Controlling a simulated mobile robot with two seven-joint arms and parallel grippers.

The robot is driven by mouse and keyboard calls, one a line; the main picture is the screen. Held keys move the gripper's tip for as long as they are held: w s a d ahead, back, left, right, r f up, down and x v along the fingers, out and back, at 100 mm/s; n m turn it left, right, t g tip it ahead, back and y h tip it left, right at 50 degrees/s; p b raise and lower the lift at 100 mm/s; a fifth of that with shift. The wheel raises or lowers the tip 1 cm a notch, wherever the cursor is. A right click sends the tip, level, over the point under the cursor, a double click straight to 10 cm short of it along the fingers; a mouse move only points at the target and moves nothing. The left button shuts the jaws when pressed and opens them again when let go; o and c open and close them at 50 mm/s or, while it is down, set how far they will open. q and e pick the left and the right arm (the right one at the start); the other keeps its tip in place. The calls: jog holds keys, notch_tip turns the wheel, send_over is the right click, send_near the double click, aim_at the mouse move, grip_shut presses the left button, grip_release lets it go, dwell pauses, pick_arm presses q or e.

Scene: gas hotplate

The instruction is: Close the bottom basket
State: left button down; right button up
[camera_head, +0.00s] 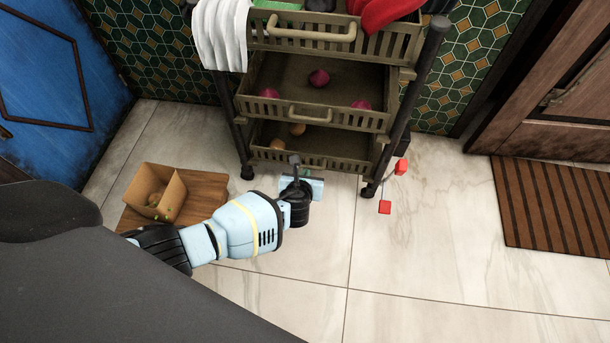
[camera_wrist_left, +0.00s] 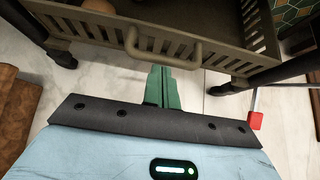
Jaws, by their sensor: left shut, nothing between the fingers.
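The bottom basket (camera_head: 341,160) is the lowest olive-brown slatted basket of a rolling cart, with a few round brownish items inside. In the left wrist view, its front wall (camera_wrist_left: 225,55) and curved handle (camera_wrist_left: 160,48) face me. My left gripper (camera_head: 303,173) is low over the floor in front of this basket. Its green fingers (camera_wrist_left: 160,84) are shut and empty, close to the handle; I cannot tell if they touch it. How far the basket stands out is hard to judge from above. My right gripper is not in view.
The middle basket (camera_head: 270,110) holds reddish-purple items; the top basket (camera_head: 290,38) carries a white cloth (camera_head: 221,35). Dark posts flank the baskets. A carton (camera_head: 155,193) stands on a wooden board (camera_head: 205,190). The floor at front right is clear.

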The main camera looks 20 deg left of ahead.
pick_arm(q)
jog(key=shift+w+a+r, duration=0.2)
jog(key=shift+w+r, duration=0.1)
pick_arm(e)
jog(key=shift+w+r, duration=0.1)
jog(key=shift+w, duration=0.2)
pick_arm(q)
jog(key=p+v, duration=0.5)
jog(key=v, duration=0.3)
jog(key=shift+s+f, duration=0.25)
jog(key=shift+f, duration=0.1)
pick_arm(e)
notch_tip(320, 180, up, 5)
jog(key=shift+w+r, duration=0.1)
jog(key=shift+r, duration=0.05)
pick_arm(q)
jog(key=shift+d, duration=0.15)
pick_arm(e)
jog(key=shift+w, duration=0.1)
